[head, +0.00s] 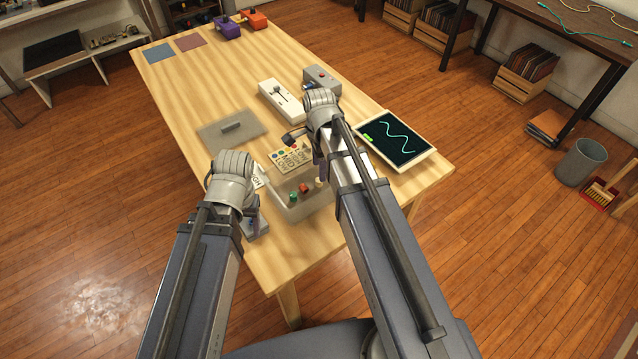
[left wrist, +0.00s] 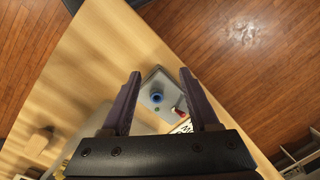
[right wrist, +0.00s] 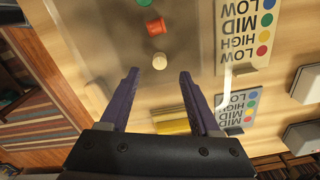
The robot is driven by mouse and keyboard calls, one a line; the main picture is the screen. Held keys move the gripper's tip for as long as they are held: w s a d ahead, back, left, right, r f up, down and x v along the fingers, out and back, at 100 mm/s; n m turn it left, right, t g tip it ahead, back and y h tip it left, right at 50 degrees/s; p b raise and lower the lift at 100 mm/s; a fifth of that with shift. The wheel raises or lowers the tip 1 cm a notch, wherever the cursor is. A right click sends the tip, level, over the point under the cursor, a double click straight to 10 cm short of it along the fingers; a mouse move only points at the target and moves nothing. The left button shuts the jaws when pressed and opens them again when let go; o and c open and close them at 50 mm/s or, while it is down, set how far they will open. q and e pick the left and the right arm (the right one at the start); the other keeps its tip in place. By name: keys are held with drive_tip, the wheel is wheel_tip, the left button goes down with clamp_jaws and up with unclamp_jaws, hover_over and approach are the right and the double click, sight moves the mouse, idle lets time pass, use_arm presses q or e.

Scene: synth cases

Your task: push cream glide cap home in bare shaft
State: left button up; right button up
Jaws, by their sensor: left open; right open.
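The cream cap (right wrist: 159,61) lies on a greyish mat or tray (right wrist: 105,40), near an orange-red cap (right wrist: 156,25) and a green cap (right wrist: 146,3). In the head view the cream cap (head: 318,182) is beside my right gripper (head: 318,160). My right gripper (right wrist: 159,73) is open, with the cream cap just ahead of its fingertips, not gripped. My left gripper (left wrist: 160,73) is open and empty above a grey box (left wrist: 150,82) with a blue ring and a red-tipped lever. I cannot tell which part is the bare shaft.
A card with coloured dots (head: 290,156), a cream slider panel (head: 281,100), a grey box (head: 321,79) and a screen (head: 395,138) stand near my right arm. A yellow piece (right wrist: 173,126) shows behind the right fingertips. The table's left side is largely clear.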

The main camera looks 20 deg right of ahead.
sight(319, 182)
use_arm(q)
wheel_tip(319, 182, down, 5)
drive_tip(key=b, duration=0.4)
drive_tip(key=shift+f+b, duration=0.1)
drive_tip(key=shift+b, duration=0.3)
use_arm(e)
wheel_tip(319, 182, down, 5)
drive_tip(key=shift+f, duration=0.1)
drive_tip(key=shift+c, duration=0.2)
clamp_jaws()
